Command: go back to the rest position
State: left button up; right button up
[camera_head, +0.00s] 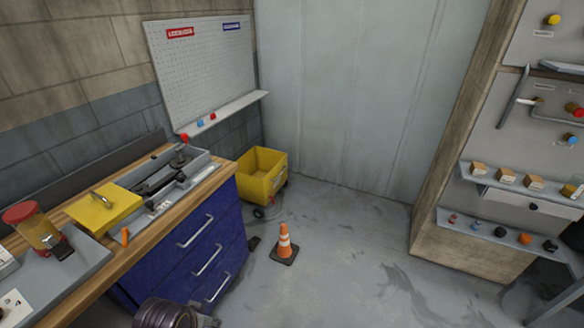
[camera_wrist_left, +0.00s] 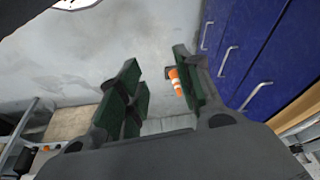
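My left gripper (camera_wrist_left: 160,90) shows in the left wrist view with its green-padded fingers apart and nothing between them. It is open and hangs in the air near the blue drawers (camera_wrist_left: 245,60), with the grey floor beyond it. An orange and white cone (camera_wrist_left: 175,80) stands on the floor behind the right finger, not touching it as far as I can see. In the head view, a dark, ribbed part of my own at the bottom left blocks some of the floor. My right gripper is not clearly seen in either view.
The wooden workbench (camera_head: 216,182) at left has blue drawers (camera_head: 200,245) and carries a grey tray, a yellow box (camera_head: 103,210) and a red-lidded jar (camera_head: 38,225). A yellow bin (camera_head: 262,175) and the cone (camera_head: 284,243) stand on the floor. Shelves (camera_head: 520,190) line the right. The middle floor is clear.

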pick_arm(q)
notch_tip(320, 180, down, 32)
jog(key=s+g, duration=0.1)
jog(key=s, duration=0.2)
jog(key=s+a+f, duration=0.2)
jog(key=s+f, duration=0.8)
jog(key=s, duration=0.1)
jog(key=s+a+f+g, duration=0.1)
jog(key=s+a+f, duration=0.1)
jog(key=s+f, duration=0.8)
jog(key=shift+s+a+f, duration=0.15)
jog(key=shift+s+f, duration=0.2)
jog(key=shift+s, duration=0.25)
jog(key=shift+s, duration=0.1)
